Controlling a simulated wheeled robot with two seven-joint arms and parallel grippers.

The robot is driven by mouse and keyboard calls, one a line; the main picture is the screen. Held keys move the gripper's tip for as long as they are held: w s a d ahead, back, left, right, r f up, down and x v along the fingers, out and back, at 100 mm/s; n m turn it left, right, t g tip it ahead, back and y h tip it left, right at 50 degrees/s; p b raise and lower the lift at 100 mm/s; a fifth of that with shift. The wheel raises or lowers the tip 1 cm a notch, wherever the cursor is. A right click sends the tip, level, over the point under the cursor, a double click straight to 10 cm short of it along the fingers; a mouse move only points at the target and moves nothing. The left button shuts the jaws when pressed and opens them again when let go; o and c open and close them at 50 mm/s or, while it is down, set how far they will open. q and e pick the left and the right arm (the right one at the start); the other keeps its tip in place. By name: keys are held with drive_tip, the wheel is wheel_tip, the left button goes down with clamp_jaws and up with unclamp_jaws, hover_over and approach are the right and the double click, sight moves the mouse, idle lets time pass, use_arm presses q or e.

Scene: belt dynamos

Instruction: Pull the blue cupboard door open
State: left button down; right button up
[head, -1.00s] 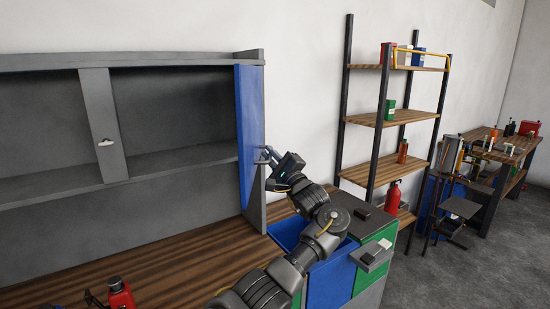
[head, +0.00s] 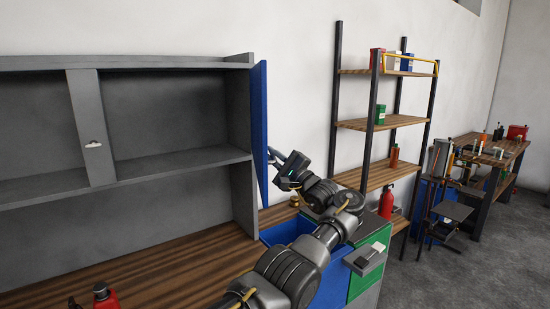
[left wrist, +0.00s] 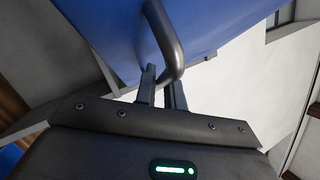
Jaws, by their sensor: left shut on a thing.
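The blue cupboard door (head: 260,130) stands open at the right end of the grey wall cupboard (head: 238,100) and is seen nearly edge-on. My left gripper (head: 271,156) is on the door's right side, at its handle. In the left wrist view, the dark curved handle (left wrist: 167,38) is fixed to the blue door (left wrist: 105,25). The fingers of my left gripper (left wrist: 161,78) are shut on the lower part of this handle. In the head view the handle is mostly hidden by the gripper. My right gripper is not in view.
The cupboard's shelves look empty. A wooden worktop (head: 160,270) runs below, with a red bottle (head: 105,296) at the front left. A tall shelf rack (head: 385,125) stands to the right, with grey floor (head: 420,285) beyond.

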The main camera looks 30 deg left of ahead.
use_arm(q)
drive_tip(key=shift+a+r, duration=0.1)
drive_tip(key=shift+r, duration=0.15)
drive_tip(key=c, duration=1.9)
unclamp_jaws()
drive_tip(key=shift+o, duration=0.7)
drive_tip(key=shift+a+f, duration=0.15)
drive_tip(key=shift+d+f, duration=0.25)
drive_tip(key=shift+d, duration=0.2)
drive_tip(key=b+v, duration=0.4)
drive_tip(key=v, duration=0.5)
drive_tip(key=shift+s+d+b, duration=0.25)
drive_tip(key=shift+d+b, duration=0.05)
drive_tip(key=shift+f, duration=0.1)
